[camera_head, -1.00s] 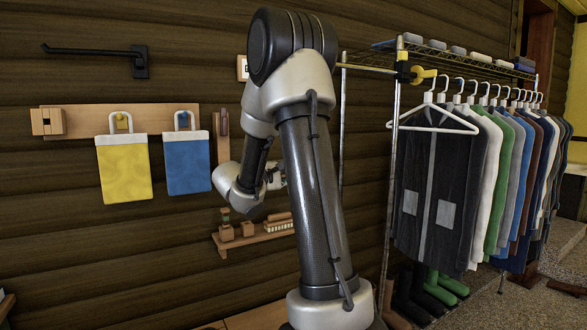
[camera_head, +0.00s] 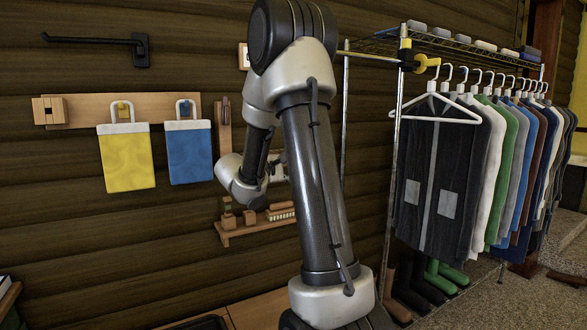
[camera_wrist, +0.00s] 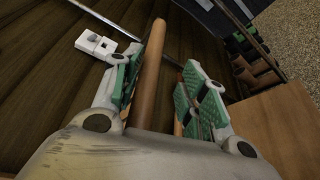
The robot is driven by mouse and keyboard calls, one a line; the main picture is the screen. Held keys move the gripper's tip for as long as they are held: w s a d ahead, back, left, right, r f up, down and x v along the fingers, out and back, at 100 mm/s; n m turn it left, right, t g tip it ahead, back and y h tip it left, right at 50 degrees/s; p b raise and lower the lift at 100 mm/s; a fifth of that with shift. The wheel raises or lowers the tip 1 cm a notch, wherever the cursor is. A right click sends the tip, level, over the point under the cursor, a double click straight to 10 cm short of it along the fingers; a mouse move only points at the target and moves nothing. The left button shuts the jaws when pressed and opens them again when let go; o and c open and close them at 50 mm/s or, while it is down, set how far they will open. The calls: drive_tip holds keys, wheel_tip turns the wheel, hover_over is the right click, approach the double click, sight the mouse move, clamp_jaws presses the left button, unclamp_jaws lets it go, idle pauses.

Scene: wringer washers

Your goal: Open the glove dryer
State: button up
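My gripper (camera_wrist: 160,88) shows in the wrist view with its two green-padded fingers spread apart. A long, round wooden bar (camera_wrist: 151,62) stands between the fingers, closer to the left one. I cannot tell whether that finger touches it. In the head view my gripper is mostly hidden behind my arm, close to the wall. An upright wooden board (camera_head: 223,130) with a darker top piece is on the wall just left of my arm. I cannot tell for sure which wooden fitting is the glove dryer.
A yellow bag (camera_head: 127,160) and a blue bag (camera_head: 189,155) hang from a wooden rail. A small wooden shelf (camera_head: 250,230) is below my forearm. A clothes rack (camera_head: 396,150) with several garments stands at the right. A white block (camera_wrist: 96,44) is beyond the left finger.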

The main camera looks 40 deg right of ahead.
drive_tip(key=shift+a+r, duration=0.1)
drive_tip(key=s+a+r, duration=0.1)
drive_tip(key=a, duration=1)
drive_tip(key=shift+s+a+r, duration=0.2)
drive_tip(key=shift+s+a, duration=0.1)
